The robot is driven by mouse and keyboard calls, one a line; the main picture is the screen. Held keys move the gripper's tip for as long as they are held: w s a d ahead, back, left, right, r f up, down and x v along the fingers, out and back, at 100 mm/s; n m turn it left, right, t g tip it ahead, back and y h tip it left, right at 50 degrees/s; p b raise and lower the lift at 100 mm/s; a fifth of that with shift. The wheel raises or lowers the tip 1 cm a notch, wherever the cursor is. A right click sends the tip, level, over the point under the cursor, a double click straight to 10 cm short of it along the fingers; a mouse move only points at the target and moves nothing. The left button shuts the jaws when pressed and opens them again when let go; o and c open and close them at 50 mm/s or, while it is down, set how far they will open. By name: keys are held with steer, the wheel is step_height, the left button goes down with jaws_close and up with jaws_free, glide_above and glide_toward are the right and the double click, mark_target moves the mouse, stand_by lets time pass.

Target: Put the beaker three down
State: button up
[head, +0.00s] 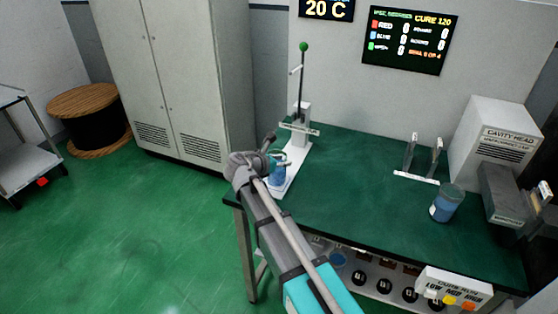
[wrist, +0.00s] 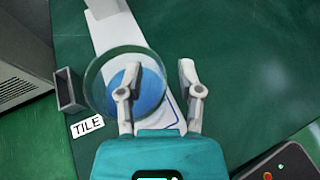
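A clear beaker with blue liquid (head: 278,172) is at the white base of the press stand on the left of the green bench. In the wrist view this beaker (wrist: 104,88) is seen from above, over or on the white base strip. My gripper (head: 268,150) is beside it. In the wrist view my gripper (wrist: 156,88) has its fingers apart: the left finger overlaps the beaker, and the right finger is just outside its right rim. No number shows on this beaker. A second blue beaker (head: 447,204) with a white label, too small to read, stands on the right.
The press stand (head: 298,150) rises behind the near beaker. A "TILE" label (wrist: 87,125) and a small grey holder (wrist: 69,90) lie left of the beaker. A white rack (head: 416,177) and the cavity head (head: 495,140) are on the right. The bench middle (head: 360,190) is clear.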

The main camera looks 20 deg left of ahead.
steer(key=shift+r, duration=0.15)
steer(key=p+v, duration=0.4)
steer(key=v, duration=0.8)
steer(key=shift+p, duration=0.4)
stand_by(0.5)
